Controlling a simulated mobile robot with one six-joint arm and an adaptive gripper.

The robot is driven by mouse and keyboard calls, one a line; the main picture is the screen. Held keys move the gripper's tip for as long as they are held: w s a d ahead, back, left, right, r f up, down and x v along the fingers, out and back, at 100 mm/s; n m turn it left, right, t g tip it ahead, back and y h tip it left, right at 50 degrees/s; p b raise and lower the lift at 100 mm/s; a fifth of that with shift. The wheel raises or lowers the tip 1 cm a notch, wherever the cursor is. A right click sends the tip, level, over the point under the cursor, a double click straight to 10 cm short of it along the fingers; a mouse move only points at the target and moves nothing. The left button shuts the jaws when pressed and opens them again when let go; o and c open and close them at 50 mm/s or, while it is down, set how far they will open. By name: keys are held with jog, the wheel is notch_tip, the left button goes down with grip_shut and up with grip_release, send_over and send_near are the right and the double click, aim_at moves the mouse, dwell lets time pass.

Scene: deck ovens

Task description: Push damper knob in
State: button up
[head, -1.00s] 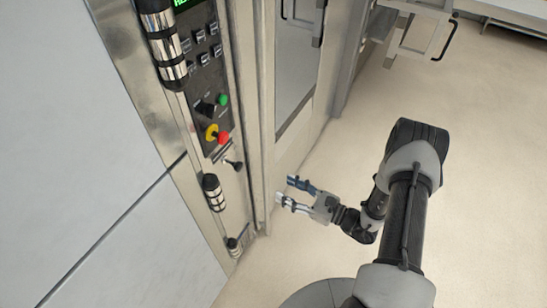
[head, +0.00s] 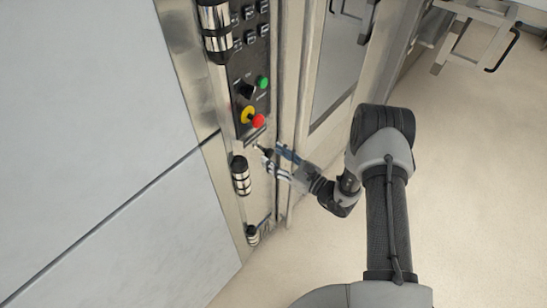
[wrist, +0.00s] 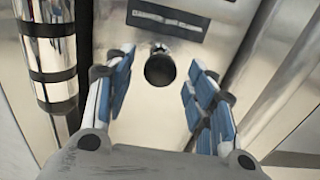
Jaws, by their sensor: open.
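The damper knob (wrist: 160,69) is a round black knob on a short stem, standing out from the steel panel below a dark label plate. In the wrist view it lies ahead, between the lines of my two fingers. My gripper (wrist: 160,88) is open, with a blue-padded finger on each side of the knob and no visible contact. In the head view my gripper (head: 272,158) is at the panel just below the red button, and the knob (head: 263,151) is partly hidden by the fingers.
Above the knob are a red button on a yellow base (head: 257,121), a green button (head: 263,82) and a black switch. A black-and-chrome handle (wrist: 53,62) stands close on the left. A raised door edge (head: 300,120) runs along the right.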

jog(key=shift+w+a, duration=0.35)
jog(key=shift+a, duration=0.1)
grip_shut()
dwell(0.5)
